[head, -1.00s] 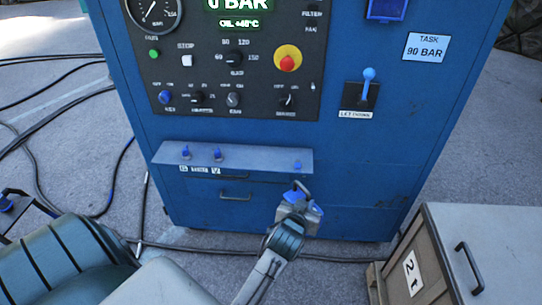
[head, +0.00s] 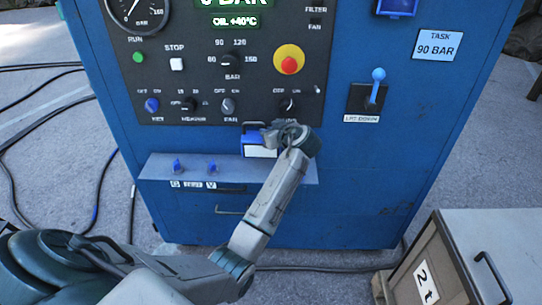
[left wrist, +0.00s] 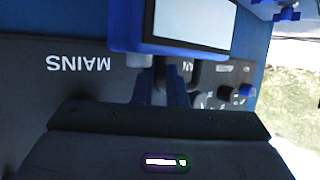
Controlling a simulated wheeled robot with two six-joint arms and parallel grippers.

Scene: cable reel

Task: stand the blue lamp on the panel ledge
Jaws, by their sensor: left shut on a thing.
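The blue lamp (head: 256,139) is a small blue box with a white face, in front of the lower part of the control panel. It shows large at the top of the left wrist view (left wrist: 124,25). My left gripper (head: 270,129) is shut on it; its fingers (left wrist: 160,90) meet the lamp in the left wrist view. The panel ledge (head: 232,172) is a grey-blue shelf across the blue cabinet. The lamp's lower edge overlaps the ledge's back edge in the head view; I cannot tell whether they touch. My forearm hides the ledge's right part. My right gripper is out of view.
Two blue knobs (head: 177,166) (head: 211,168) stand on the ledge's left half. Above are panel knobs and a red stop button (head: 289,64). A blue-tipped lever (head: 377,82) is to the right. A crate (head: 478,255) stands at lower right.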

